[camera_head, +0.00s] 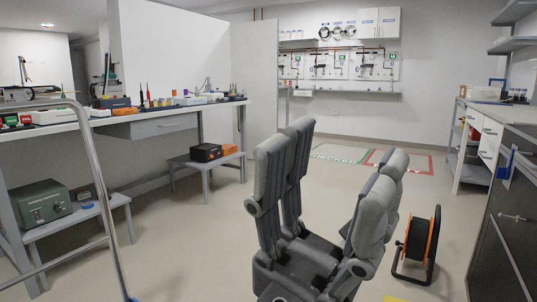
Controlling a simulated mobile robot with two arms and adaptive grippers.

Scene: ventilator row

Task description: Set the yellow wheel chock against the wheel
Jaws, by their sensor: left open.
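My left gripper (335,157) fills the lower middle of the head view, its grey fingers pointing up and spread wide apart. It is open, with nothing between the fingers. My right gripper does not show. A small yellow patch (397,299) is cut off by the bottom edge, just right of the gripper; I cannot tell whether it is the chock or a floor marking. No wheel can be clearly made out.
A black and orange cable reel (420,240) stands on the floor at the right. A bent metal rail (97,180) rises at the left, before a workbench (165,117). A dark cabinet (508,220) lines the right side. Open floor lies behind the gripper.

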